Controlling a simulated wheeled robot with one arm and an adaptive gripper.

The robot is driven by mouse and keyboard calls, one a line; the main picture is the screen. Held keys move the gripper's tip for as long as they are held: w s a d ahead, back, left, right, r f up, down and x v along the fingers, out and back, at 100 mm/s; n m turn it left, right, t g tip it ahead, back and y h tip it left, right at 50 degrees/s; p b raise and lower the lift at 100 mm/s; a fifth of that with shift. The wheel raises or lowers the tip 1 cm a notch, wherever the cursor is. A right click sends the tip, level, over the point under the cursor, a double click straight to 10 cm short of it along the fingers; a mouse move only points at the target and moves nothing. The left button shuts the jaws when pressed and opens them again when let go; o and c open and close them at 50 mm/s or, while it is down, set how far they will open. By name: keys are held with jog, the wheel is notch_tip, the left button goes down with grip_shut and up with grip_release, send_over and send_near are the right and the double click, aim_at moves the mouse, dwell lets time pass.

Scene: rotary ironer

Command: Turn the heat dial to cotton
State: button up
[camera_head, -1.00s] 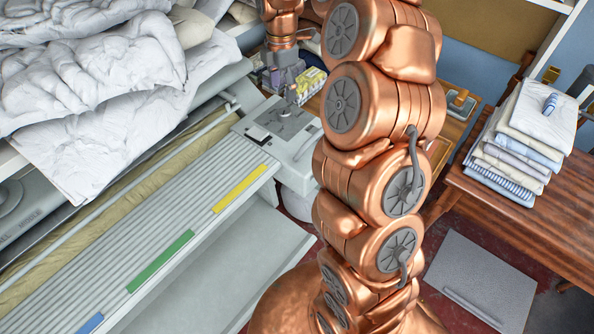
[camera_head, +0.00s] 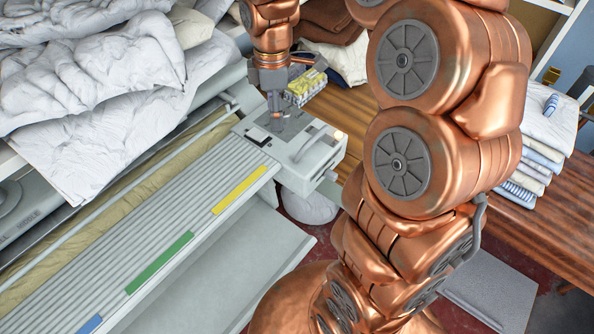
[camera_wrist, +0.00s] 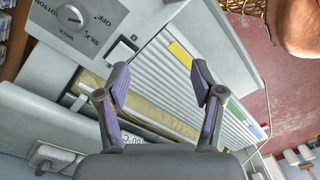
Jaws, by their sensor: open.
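The heat dial (camera_wrist: 70,17) is a grey knob on the control panel at the upper left of the wrist view. Lettering reading OFF, SILK, WOOL and COTTON, the last cut by the frame edge, surrounds it. I cannot tell surely which label it points to. My gripper (camera_wrist: 160,77) is open and empty, its two fingers apart from the dial, which lies up and left of them. In the head view my gripper (camera_head: 276,112) hangs over the ironer's end panel (camera_head: 305,148) and hides the dial there.
A black-and-white switch (camera_wrist: 122,50) sits beside the dial. The slatted feed board (camera_head: 150,235) carries yellow, green and blue strips. White bedding (camera_head: 100,75) is heaped above the roller. A wooden table (camera_head: 560,205) with folded linen (camera_head: 545,130) stands at right.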

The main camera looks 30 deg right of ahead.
jog(key=s+a+m, duration=0.1)
jog(key=s+m, duration=0.3)
jog(key=s, duration=0.4)
jog(key=s+a+m, duration=0.2)
jog(key=s+m, duration=0.2)
jog(key=s, duration=0.4)
jog(key=shift+s+a+f+g, duration=0.25)
jog(key=shift+f+g, duration=0.1)
jog(key=shift+g, duration=0.05)
jog(key=s+f+m, duration=0.2)
jog(key=s+m, duration=0.4)
jog(key=s, duration=0.4)
jog(key=shift+a+f+g, duration=0.15)
jog(key=shift+f+g, duration=0.05)
jog(key=shift+g, duration=0.1)
jog(key=shift+c, duration=0.4)
